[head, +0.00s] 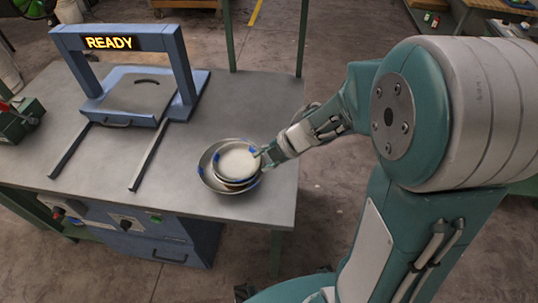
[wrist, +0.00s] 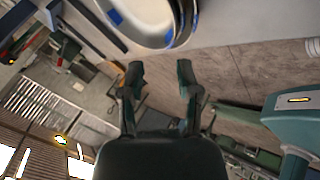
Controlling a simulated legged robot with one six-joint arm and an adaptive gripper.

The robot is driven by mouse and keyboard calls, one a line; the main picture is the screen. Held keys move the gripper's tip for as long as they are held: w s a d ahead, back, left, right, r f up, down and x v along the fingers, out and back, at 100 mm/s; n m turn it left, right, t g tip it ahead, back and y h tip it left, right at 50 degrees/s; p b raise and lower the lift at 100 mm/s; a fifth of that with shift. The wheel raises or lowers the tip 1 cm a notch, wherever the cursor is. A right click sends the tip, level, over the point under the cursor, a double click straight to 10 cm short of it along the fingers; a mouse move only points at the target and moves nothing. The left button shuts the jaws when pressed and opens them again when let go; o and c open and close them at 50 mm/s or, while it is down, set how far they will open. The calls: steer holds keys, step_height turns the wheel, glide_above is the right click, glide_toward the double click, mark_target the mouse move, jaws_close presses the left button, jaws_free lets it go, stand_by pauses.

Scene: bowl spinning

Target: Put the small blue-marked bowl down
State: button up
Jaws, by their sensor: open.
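The small bowl (head: 237,161) is pale inside with blue marks on its rim. It sits inside a larger metal bowl (head: 208,176) near the right end of the grey table. In the wrist view the small bowl (wrist: 143,18) shows at the top, cut off by the picture edge. My gripper (head: 264,156) is at the right rim of the bowls in the head view. In the wrist view my gripper (wrist: 160,78) has its fingers apart with nothing between them, and the bowl lies beyond the fingertips. The head view does not show clearly whether a finger touches the rim.
A blue frame with a lit READY sign (head: 110,43) stands on the table's back left, over a grey plate (head: 138,95). Two dark rails (head: 148,157) run forward from it. A green box (head: 20,119) is at the far left. The table (head: 262,100) is bare behind the bowls.

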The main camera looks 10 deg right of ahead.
steer(key=w+d+r+m+t+h, duration=0.1)
steer(key=d+r+m+t+h, duration=0.35)
steer(key=r+m, duration=0.35)
steer(key=w+d+r+m+t+h, duration=0.1)
steer(key=d+r+m+t+h, duration=0.4)
steer(key=r, duration=0.4)
steer(key=s+a+m+g+y, duration=0.1)
steer(key=s+m+g, duration=0.2)
steer(key=s+m, duration=0.3)
steer(key=s+a+f+m+g+y, duration=0.1)
steer(key=s+m+g, duration=0.3)
steer(key=s, duration=0.7)
steer(key=shift+s+a+f+m, duration=0.35)
steer(key=shift+a+m, duration=0.2)
steer(key=shift+m, duration=0.35)
steer(key=shift+y, duration=0.25)
